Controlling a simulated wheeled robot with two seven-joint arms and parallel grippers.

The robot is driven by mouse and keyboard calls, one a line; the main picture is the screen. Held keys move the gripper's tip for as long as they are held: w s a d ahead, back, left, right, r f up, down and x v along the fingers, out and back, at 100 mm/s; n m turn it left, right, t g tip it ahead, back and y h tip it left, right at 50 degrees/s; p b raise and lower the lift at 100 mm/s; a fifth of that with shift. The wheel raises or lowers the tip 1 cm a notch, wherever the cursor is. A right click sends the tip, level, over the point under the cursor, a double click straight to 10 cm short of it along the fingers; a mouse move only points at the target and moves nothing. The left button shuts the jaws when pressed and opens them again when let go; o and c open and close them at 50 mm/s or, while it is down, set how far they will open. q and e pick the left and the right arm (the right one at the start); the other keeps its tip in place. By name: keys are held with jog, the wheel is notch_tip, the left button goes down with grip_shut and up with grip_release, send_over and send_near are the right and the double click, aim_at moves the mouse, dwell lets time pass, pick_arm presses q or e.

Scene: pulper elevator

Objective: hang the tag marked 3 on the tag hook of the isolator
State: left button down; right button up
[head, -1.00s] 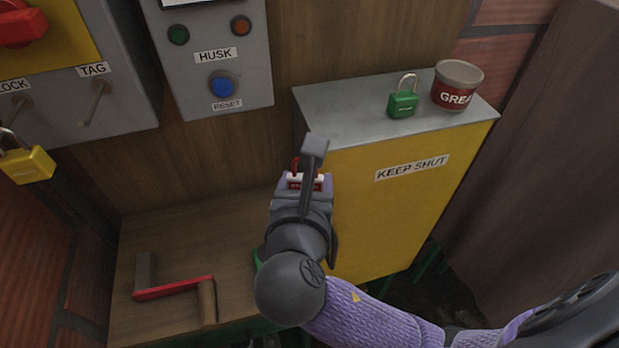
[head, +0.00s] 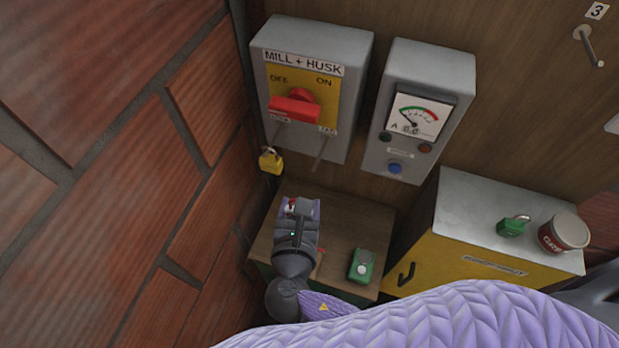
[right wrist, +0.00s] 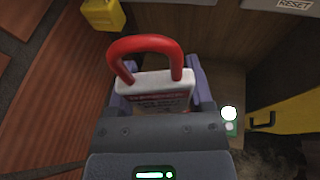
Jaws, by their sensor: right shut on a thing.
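The isolator (head: 350,60) is the grey MILL + HUSK box on the wall, with a red handle on a yellow plate. Its tag hook (head: 320,153), a bare pin under the TAG label, hangs empty at the lower right. A yellow padlock (head: 271,162) hangs on the lock hook to its left. My right gripper (head: 300,207) is below the isolator, over the bench, apart from the hook. It is shut on a white tag with a red loop (right wrist: 145,45), which stands up between the fingers in the right wrist view. The number on it is not readable. My left gripper is out of view.
A brick wall (head: 130,150) stands close on the left. A grey meter panel (head: 405,158) is right of the isolator. A yellow cabinet (head: 450,245) bears a green padlock (head: 513,226) and a tin (head: 563,234). A green device (head: 361,265) lies on the bench. An empty peg (head: 588,47) marked 3 is upper right.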

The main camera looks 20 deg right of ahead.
jog(key=w+d+f+b, duration=0.2)
jog(key=w+d+b, duration=0.1)
jog(key=w+d, duration=0.2)
jog(key=w, duration=0.2)
jog(key=shift+w, duration=0.35)
dwell(0.4)
jog(key=shift+d, duration=0.1)
dwell(0.4)
jog(key=o, duration=1.2)
jog(key=shift+s+r, duration=0.1)
